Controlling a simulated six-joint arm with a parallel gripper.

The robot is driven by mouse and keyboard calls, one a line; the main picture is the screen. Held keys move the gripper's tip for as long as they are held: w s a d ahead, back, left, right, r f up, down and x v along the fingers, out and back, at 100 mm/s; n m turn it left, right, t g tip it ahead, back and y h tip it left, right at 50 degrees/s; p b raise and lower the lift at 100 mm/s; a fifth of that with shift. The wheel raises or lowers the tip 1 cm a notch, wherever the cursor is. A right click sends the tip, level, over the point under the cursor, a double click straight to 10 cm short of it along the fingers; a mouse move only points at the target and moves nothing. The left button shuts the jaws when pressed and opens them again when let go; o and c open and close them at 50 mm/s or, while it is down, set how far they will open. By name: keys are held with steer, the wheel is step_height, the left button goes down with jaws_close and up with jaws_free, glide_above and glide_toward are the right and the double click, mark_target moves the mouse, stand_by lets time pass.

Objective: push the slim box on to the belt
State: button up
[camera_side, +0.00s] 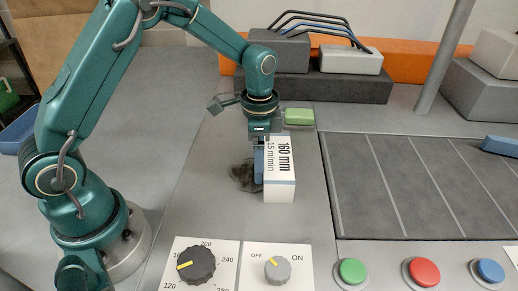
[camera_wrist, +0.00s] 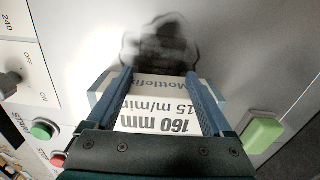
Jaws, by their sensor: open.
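The slim box (camera_side: 279,192) is white, with "160 mm 15 m/min" printed on top. It stands on the grey surface just left of the belt (camera_side: 400,225), a dark panel with pale cross lines. My gripper (camera_side: 259,165) is low at the box's left side, with a blue finger showing beside it. In the wrist view my gripper (camera_wrist: 160,78) is open, its two blue fingers apart, with the printed face of the box (camera_wrist: 160,112) showing between them. The box reaches past both fingers. I cannot tell whether they touch it.
A green block (camera_side: 299,117) lies beyond the box's far end. A dark smudge (camera_side: 243,177) marks the surface left of the box. Dials and coloured buttons (camera_side: 352,271) line the front. A blue object (camera_side: 502,146) is at the belt's far right.

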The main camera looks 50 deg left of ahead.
mark_target(280, 156)
steer(key=shift+w+d, duration=0.2)
steer(key=shift+w, duration=0.05)
steer(key=shift+w+d, duration=0.1)
stand_by(0.3)
steer(key=shift+w+d, duration=0.3)
steer(key=shift+w, duration=0.05)
steer(key=shift+d, duration=0.1)
stand_by(0.3)
steer(key=shift+w+d, duration=0.35)
steer(key=shift+w, duration=0.1)
stand_by(0.3)
steer(key=shift+w+d, duration=0.4)
stand_by(0.4)
steer(key=shift+w+d, duration=0.4)
steer(key=shift+w, duration=0.05)
